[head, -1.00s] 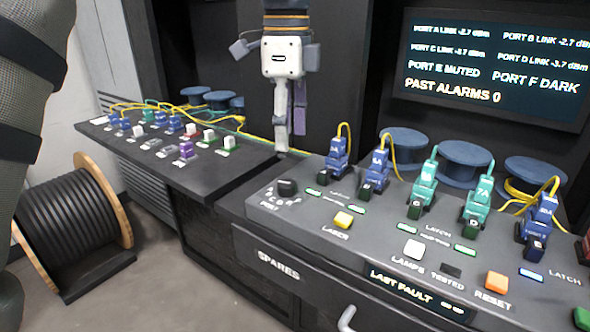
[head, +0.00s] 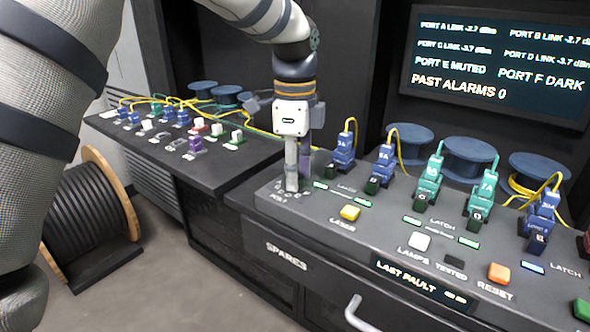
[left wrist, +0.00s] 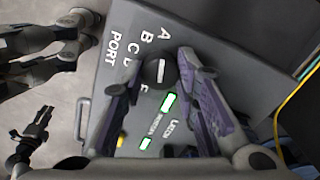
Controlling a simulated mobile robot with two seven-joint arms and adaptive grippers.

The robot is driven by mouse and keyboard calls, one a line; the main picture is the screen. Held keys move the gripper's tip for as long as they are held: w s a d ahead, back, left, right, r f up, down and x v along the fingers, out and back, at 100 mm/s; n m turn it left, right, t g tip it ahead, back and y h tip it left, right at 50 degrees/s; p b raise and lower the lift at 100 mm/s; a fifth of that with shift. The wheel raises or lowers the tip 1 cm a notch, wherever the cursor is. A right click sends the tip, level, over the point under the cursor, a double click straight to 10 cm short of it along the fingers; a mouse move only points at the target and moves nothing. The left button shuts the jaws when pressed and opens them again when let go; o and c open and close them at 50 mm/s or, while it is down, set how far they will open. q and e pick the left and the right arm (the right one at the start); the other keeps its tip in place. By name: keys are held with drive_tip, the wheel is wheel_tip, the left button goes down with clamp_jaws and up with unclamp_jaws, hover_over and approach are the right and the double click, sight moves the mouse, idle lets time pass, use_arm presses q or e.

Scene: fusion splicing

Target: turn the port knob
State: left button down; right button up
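The port knob (left wrist: 157,71) is a round dark knob with a white pointer line. It sits on the console beside the letters of the PORT label (left wrist: 117,47). My left gripper (head: 292,187) points down over the knob's corner of the console and hides the knob in the head view. In the left wrist view its two purple-grey fingers (left wrist: 155,76) are apart, one on each side of the knob. I cannot tell whether either finger touches it. A dark jointed part at the lower left of the wrist view may be my right gripper (left wrist: 42,122), too small to read.
A yellow LASER button (head: 350,213) and several blue and teal plugs (head: 428,183) stand to the right on the console. A wall screen (head: 492,63) shows port readings. A side shelf (head: 235,160) holds small connectors. A cable drum (head: 90,220) stands on the floor at left.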

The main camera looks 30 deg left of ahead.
use_arm(q)
drive_tip(key=shift+n, duration=0.3)
drive_tip(key=n, duration=0.4)
drive_tip(key=shift+n, duration=0.4)
drive_tip(key=n, duration=1.2)
drive_tip(key=shift+n, duration=0.3)
drive_tip(key=n, duration=0.5)
drive_tip(key=shift+n, duration=0.3)
drive_tip(key=c, duration=1.2)
unclamp_jaws()
